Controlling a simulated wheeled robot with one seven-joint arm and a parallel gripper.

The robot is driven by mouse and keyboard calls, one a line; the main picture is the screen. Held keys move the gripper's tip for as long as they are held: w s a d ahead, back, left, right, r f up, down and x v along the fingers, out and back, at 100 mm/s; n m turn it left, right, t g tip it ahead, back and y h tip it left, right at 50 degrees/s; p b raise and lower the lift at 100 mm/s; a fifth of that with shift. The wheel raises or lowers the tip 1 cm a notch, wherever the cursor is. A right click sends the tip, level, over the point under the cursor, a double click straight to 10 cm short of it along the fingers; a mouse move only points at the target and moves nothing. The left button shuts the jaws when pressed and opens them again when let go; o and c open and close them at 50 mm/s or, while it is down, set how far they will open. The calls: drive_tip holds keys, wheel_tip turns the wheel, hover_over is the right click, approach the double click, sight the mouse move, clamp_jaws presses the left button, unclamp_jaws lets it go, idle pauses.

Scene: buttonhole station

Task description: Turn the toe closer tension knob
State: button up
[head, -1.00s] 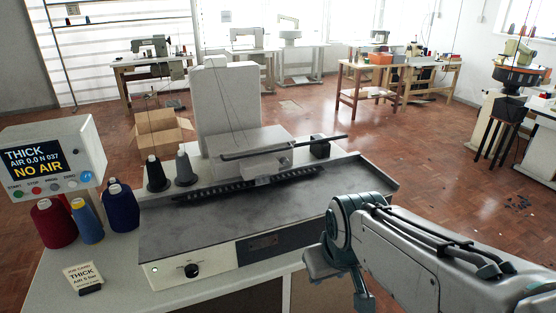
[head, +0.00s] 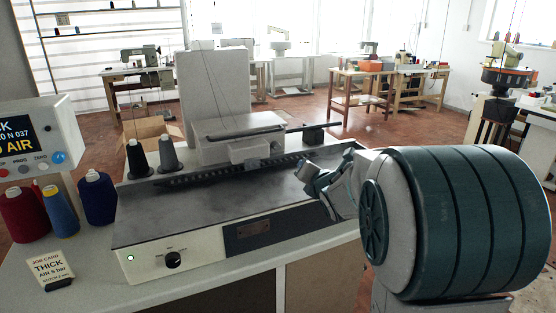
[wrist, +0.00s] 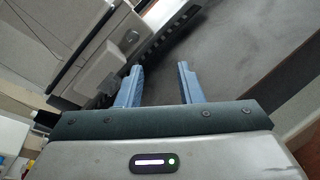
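A black round knob (head: 172,260) sits on the pale front panel of the grey sewing machine (head: 205,215), left of a dark plate. Its label is too small to read, so I cannot tell whether it is the toe closer tension knob. My gripper (head: 308,175) is over the right part of the machine bed, well right of and above the knob. In the wrist view my gripper (wrist: 160,82) has its two blue fingers apart with nothing between them. The machine's light head (wrist: 100,50) fills the upper left there, with a small round fitting on it.
A display box (head: 40,130) reads partly "AIR". Red, blue and navy thread cones (head: 97,197) stand below it, beside a job card (head: 50,268) reading "THICK, AIR 5 bar". Two dark cones (head: 168,153) stand behind the bed. The bed's front left is clear.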

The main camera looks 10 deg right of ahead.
sight(278, 147)
drive_tip(key=w+n+y, duration=0.1)
drive_tip(key=n, duration=0.1)
drive_tip(key=w+a+f+n+t+b, duration=0.1)
drive_tip(key=n, duration=0.2)
drive_tip(key=w+a+n+y+b, duration=0.1)
drive_tip(key=n, duration=0.1)
drive_tip(key=shift+w+f+n+t+y, duration=0.15)
drive_tip(key=shift+f+n+t+y, duration=0.15)
drive_tip(key=shift+n+t, duration=0.1)
drive_tip(key=shift+w+a+n+y, duration=0.2)
drive_tip(key=shift+w+n+y, duration=0.1)
drive_tip(key=shift+n, duration=0.7)
drive_tip(key=shift+w+a, duration=0.1)
drive_tip(key=shift+w, duration=0.05)
drive_tip(key=w+a, duration=0.1)
drive_tip(key=w, duration=0.7)
drive_tip(key=w+a+p, duration=0.1)
drive_tip(key=w, duration=0.4)
drive_tip(key=shift+w+a+r, duration=0.1)
drive_tip(key=shift+a, duration=0.2)
drive_tip(key=c, duration=0.7)
